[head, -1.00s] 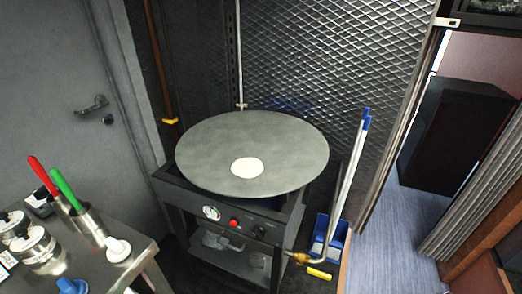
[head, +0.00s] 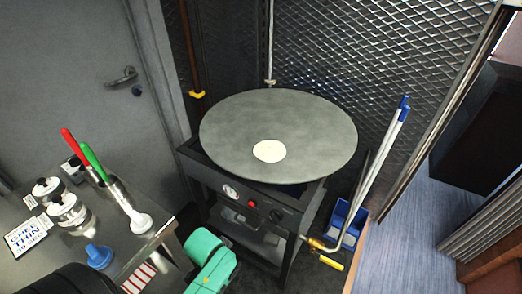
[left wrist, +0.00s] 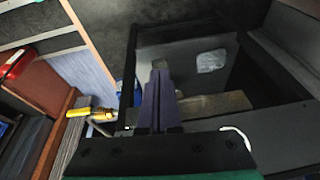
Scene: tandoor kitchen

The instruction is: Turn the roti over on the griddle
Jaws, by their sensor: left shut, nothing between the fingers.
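The roti (head: 269,151), a small pale disc, lies flat on the front middle part of the large round grey griddle (head: 310,115). The griddle sits on a dark stand. In the left wrist view, the fingers of my left gripper (left wrist: 160,88) are together with nothing between them, in front of the stand's lower part. The green part of my left arm shows low in the head view, left of the stand, apart from the roti and below the griddle. Its fingertips are not clear there. My right gripper is not in view.
A steel counter (head: 40,262) at the left holds jars, a blue-knobbed item (head: 99,256) and a pot with red-handled (head: 78,148) and green-handled (head: 94,160) tools. Long-handled poles (head: 385,155) stand in a blue bin (head: 347,222) right of the stand. A yellow-handled gas valve (head: 331,262) sticks out low.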

